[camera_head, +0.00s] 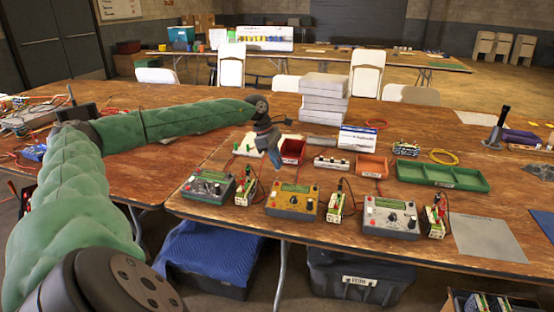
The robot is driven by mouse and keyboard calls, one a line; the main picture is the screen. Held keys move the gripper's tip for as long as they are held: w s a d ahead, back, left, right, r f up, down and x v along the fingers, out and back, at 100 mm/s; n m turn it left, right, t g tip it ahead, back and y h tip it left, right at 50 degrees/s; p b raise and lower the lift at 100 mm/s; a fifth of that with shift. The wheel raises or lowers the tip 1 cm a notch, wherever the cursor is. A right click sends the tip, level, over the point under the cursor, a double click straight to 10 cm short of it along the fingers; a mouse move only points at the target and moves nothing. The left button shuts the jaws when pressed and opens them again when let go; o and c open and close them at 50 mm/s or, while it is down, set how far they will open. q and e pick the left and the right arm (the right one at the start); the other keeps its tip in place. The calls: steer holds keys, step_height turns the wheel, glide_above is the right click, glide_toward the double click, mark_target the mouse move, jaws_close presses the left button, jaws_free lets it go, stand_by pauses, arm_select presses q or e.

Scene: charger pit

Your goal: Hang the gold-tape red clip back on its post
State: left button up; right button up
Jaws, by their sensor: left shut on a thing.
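My left arm comes in from the left and reaches over the table. Its gripper (274,158) points down just right of a white post board (246,150) and in front of a red bin (293,151). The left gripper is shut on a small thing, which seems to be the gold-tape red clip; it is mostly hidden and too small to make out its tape. The posts on the white board are small, and the gripper partly covers the board's right side. My right gripper is out of view.
An orange bin (371,166), a green tray (441,176) and stacked white boxes (325,98) stand behind. A grey mat (488,240) lies bare at right.

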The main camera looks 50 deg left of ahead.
arm_select(q)
steer(key=shift+f+b, duration=1.15)
steer(key=shift+f, duration=0.9)
steer(key=shift+f+b, duration=0.25)
steer(key=shift+b, duration=0.2)
stand_by(0.7)
steer(key=o, duration=0.8)
steer(key=shift+o, duration=0.2)
steer(key=shift+o, duration=1.1)
steer(key=shift+r, duration=0.1)
